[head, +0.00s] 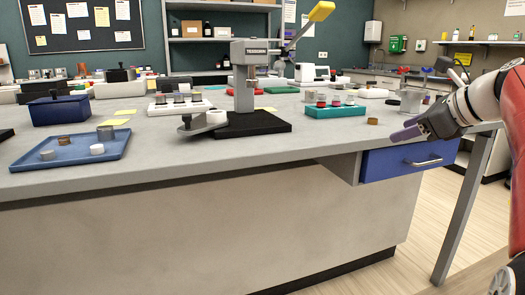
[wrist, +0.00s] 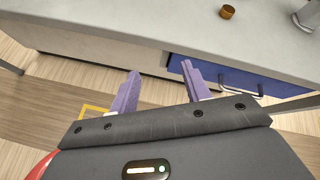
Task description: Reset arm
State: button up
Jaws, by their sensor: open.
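My gripper (head: 408,132) is at the right end of the bench, by its front edge above the blue drawer (head: 385,165). In the wrist view its two purple fingers (wrist: 160,72) stand apart with nothing between them. A grey bench press (head: 245,80) on a black base stands at mid-bench, left of my gripper and well apart from it. Its lever rises to the upper right and ends in a yellow handle (head: 321,11). A round pale piece (head: 204,123) sits low at the left of the press.
A blue tray (head: 30,160) with several small pieces lies at the left. A teal rack (head: 335,111) stands right of the press. A small brown piece (head: 373,121) lies near my gripper and shows in the wrist view (wrist: 228,12). A metal cup (head: 411,101) stands behind my gripper.

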jog(key=s+a+f+n+g+h, duration=0.2)
jog(key=s+a+f+n+g, duration=0.1)
jog(key=s+a+f+n, duration=0.8)
jog(key=s+a+f+n+g+h, duration=0.1)
jog(key=s+a+f+n+h, duration=0.2)
jog(key=s+f+n, duration=1.1)
notch_tip(320, 180, down, 3)
jog(key=shift+s+a+f+n+g, duration=0.1)
jog(key=shift+s+a+n+g, duration=0.2)
jog(key=shift+a+n, duration=0.35)
